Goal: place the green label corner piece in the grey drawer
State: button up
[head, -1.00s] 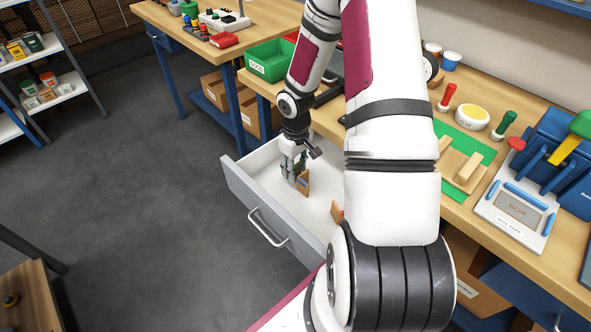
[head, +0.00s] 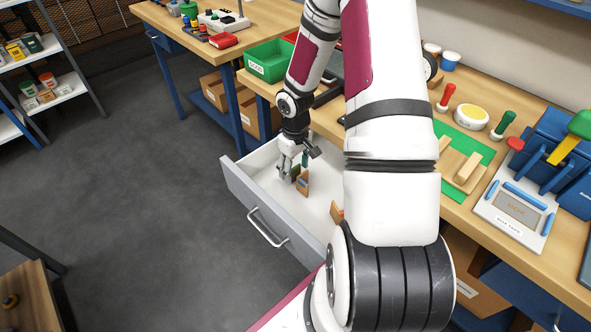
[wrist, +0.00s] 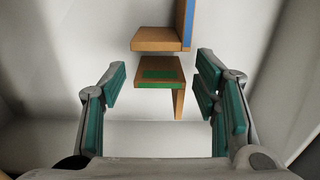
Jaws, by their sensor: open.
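The green label corner piece (wrist: 160,75) is a brown wooden L-shaped piece with a green patch. It is inside the grey drawer (head: 262,220), which is pulled out and has a white interior. My gripper (head: 289,172) is low inside the drawer. In the wrist view my gripper (wrist: 166,95) is open, with the green label piece ahead between its teal pads and gaps on both sides. A blue label corner piece (wrist: 158,38) lies just beyond it, and it also shows in the head view (head: 303,184). In the head view my gripper partly hides the green label piece.
Another wooden piece (head: 337,211) is in the drawer, partly behind my arm. A green bin (head: 268,64) stands on the bench above. A green mat (head: 480,146) with wooden parts is to the right. The drawer's left part is bare.

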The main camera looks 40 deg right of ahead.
notch_tip(320, 180, up, 11)
jog(key=p, duration=0.1)
notch_tip(320, 180, up, 9)
jog(key=h, duration=0.2)
send_over(295, 168)
jog(key=s+a, duration=0.1)
jog(key=a, duration=0.2)
jog(key=s+a+r+t, duration=0.1)
jog(key=s+a+r, duration=0.35)
jog(key=r, duration=0.35)
jog(key=s+a+r+t+y, duration=0.2)
jog(key=s+a+r+t, duration=0.1)
jog(key=s+a+r, duration=0.6)
jog(key=s+a, duration=0.3)
jog(key=s, duration=0.2)
jog(key=shift+a+r, duration=0.2)
jog(key=shift+a, duration=0.1)
jog(key=shift+r+p, duration=0.2)
jog(key=shift+p, duration=0.1)
